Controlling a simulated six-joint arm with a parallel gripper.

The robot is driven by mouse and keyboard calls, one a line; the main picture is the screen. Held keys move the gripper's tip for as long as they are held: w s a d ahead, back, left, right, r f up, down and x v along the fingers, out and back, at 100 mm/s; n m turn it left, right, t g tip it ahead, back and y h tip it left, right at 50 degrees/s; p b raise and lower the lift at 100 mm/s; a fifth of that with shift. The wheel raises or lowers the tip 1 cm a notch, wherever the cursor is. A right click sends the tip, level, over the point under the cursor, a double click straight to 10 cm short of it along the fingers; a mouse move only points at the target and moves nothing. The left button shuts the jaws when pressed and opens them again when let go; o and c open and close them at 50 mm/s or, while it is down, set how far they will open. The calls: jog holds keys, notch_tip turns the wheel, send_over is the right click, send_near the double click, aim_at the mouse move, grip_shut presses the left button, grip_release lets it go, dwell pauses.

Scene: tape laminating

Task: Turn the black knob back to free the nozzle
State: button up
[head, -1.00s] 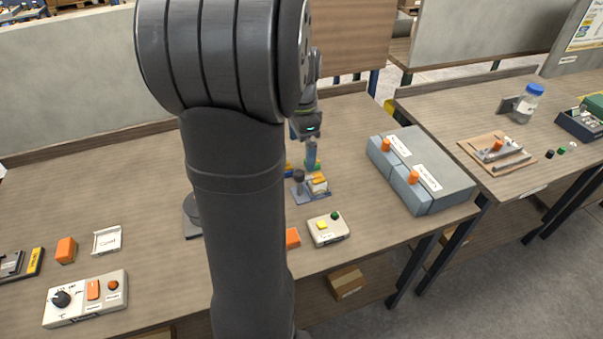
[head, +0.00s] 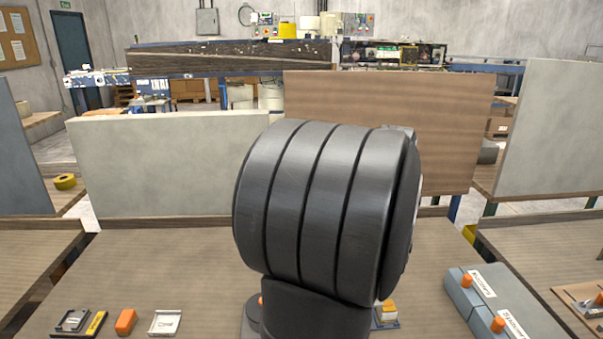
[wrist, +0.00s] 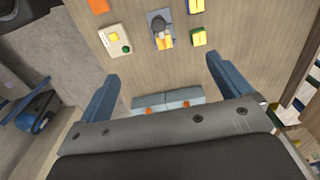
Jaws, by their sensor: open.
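A small fixture (wrist: 161,40) with a dark round part (wrist: 158,23), likely the black knob, and a yellow and white piece stands on the table in the wrist view. The nozzle cannot be made out. In the head view only an edge of the fixture (head: 387,324) shows beside my arm; the knob is hidden there. My gripper (wrist: 162,69) is open and empty, with its two blue fingers wide apart. It is above the table and apart from the fixture, which lies beyond the fingertips in the picture.
A white button box (wrist: 116,38) and yellow-green blocks (wrist: 198,38) flank the fixture. A grey-blue box (head: 505,310) with orange knobs stands at right. An orange block (head: 126,321) and white tray (head: 165,322) lie at left. The table's middle left is bare.

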jog(key=shift+a+f+n, duration=0.1)
jog(key=shift+a+n, duration=0.15)
jog(key=shift+n, duration=0.45)
jog(key=c, duration=0.7)
jog(key=shift+a+f+n, duration=0.1)
jog(key=shift+n, duration=0.2)
jog(key=shift+c, duration=0.9)
notch_tip(320, 180, down, 17)
jog(key=shift+f, duration=0.2)
jog(key=shift+c, duration=0.2)
jog(key=c, duration=0.9)
